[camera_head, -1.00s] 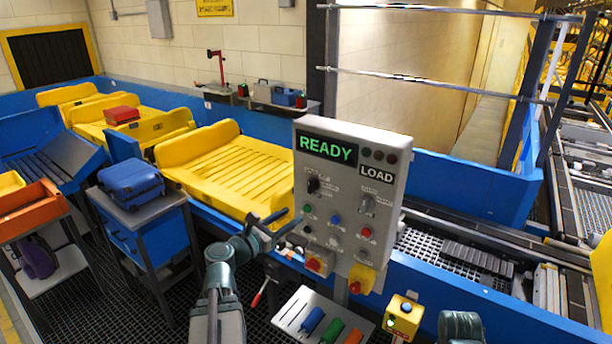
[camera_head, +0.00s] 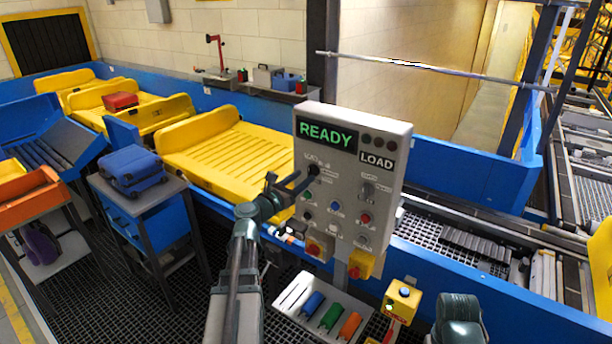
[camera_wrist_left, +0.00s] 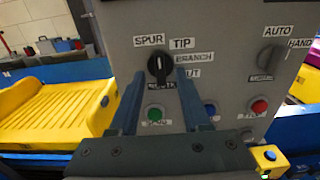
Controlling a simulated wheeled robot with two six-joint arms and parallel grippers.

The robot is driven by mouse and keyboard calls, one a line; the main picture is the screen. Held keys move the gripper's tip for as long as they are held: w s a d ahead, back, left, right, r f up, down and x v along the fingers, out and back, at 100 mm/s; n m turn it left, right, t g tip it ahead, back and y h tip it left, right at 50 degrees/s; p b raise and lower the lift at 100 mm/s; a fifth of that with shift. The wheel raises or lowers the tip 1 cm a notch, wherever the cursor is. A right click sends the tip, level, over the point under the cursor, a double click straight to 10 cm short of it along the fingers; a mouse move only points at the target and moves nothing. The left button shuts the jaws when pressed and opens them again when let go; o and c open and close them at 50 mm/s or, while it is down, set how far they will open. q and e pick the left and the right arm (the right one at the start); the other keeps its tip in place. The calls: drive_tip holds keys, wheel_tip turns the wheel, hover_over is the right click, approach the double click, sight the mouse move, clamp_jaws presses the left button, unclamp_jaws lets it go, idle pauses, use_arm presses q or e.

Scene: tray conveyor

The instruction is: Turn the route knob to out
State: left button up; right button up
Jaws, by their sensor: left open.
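The route knob (camera_wrist_left: 159,66) is a black rotary knob on the grey control panel (camera_head: 354,200). In the wrist view the labels SPUR, TIP, BRANCH and a partly covered one ending in UT stand around it, with another label below mostly hidden. A white mark shows on its upper part; its exact setting is hard to read. In the head view the knob (camera_head: 313,171) is at the panel's upper left. My left gripper (camera_head: 291,182) is open, its fingertips (camera_wrist_left: 159,78) on either side of the knob's lower part. I cannot tell whether they touch it.
The panel shows READY and LOAD. An AUTO/HAND knob (camera_wrist_left: 270,56) is to the right; green (camera_wrist_left: 155,113) and red (camera_wrist_left: 259,106) buttons lie below. A yellow conveyor tray (camera_head: 228,155) is at left.

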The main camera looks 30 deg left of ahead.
sight(311, 172)
use_arm(q)
drive_tip(key=shift+w+d, duration=0.1)
drive_tip(key=shift+w, duration=1.25)
clamp_jaws()
